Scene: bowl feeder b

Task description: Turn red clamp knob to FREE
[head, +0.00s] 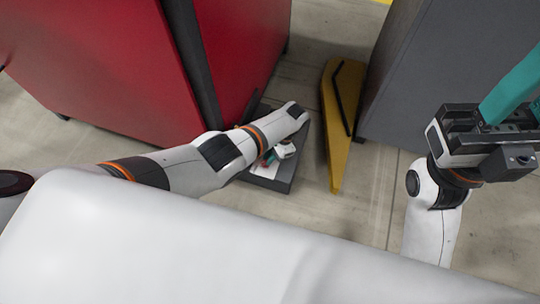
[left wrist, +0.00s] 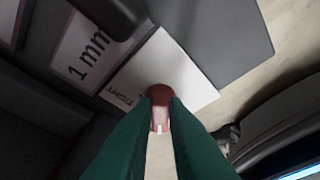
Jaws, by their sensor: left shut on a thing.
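The red clamp knob (left wrist: 160,92) shows in the left wrist view, with a pale mark on its near side. It stands at the edge of a white label plate (left wrist: 172,60) on which I read "TIGHT"; other lettering is hidden by the knob and fingers. My left gripper (left wrist: 160,103) has its two green fingers shut on the knob, one on each side. In the head view my left gripper (head: 268,159) is mostly hidden under its arm, over the dark grey base; the knob is hidden there. My right gripper (head: 508,98) is raised at the right edge, its teal fingers partly cut off.
A "1 mm" label (left wrist: 84,48) and a black rounded part (left wrist: 108,14) lie near the knob. Red cabinet (head: 100,70) stands left, grey cabinet (head: 440,60) right. A yellow wedge-shaped piece (head: 340,130) lies between them. Floor is clear in front.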

